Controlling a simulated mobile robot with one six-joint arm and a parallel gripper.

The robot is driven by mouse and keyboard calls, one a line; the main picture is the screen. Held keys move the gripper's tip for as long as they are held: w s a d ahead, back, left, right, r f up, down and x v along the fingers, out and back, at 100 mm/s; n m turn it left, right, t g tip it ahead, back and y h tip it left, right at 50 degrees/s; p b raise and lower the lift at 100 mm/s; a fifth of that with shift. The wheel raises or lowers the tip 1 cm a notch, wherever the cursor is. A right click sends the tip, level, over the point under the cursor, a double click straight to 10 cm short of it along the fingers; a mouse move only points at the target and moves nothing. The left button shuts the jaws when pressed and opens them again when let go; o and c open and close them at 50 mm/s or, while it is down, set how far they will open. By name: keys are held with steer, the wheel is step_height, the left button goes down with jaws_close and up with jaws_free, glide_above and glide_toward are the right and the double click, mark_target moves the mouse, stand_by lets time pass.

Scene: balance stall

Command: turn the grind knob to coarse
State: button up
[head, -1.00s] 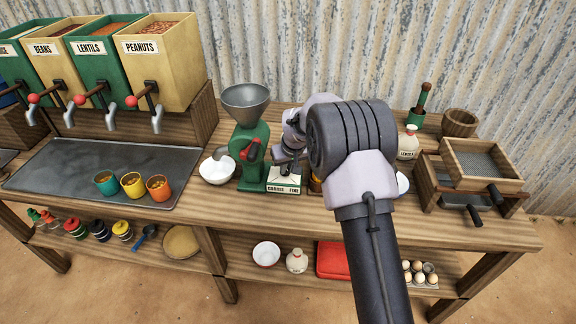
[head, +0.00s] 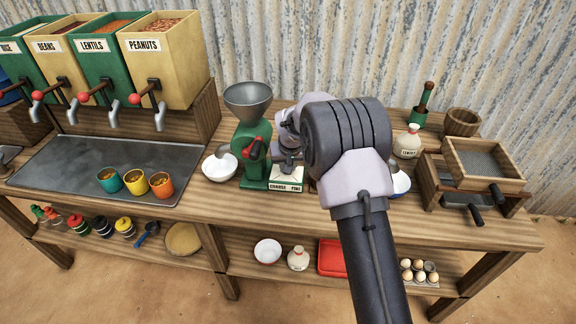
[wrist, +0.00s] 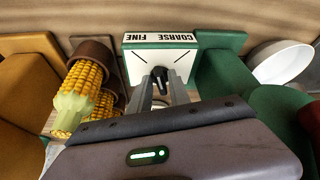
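The green grinder (head: 250,150) stands on the counter with a grey hopper on top and a red-handled crank in front. Its white plate (head: 286,180) at the base reads COARSE on the left and FINE on the right. In the wrist view the plate (wrist: 134,62) appears with its lettering upside down. The black grind knob (wrist: 160,75) sits at the middle of the plate. My gripper (wrist: 162,82) points at the knob, its two fingers apart, one on each side of it. I cannot tell whether they touch it. In the head view my arm partly hides the gripper and hides the knob.
A white bowl (head: 220,167) stands left of the grinder. Three cups, the orange one (head: 162,185) nearest, stand on the left tray.

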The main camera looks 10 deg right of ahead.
steer(key=shift+o, duration=0.5)
steer(key=shift+r, duration=0.35)
steer(key=p+v, duration=0.5)
steer(key=v, duration=1.1)
steer(key=shift+s+r, duration=0.15)
steer(key=shift+r, duration=0.2)
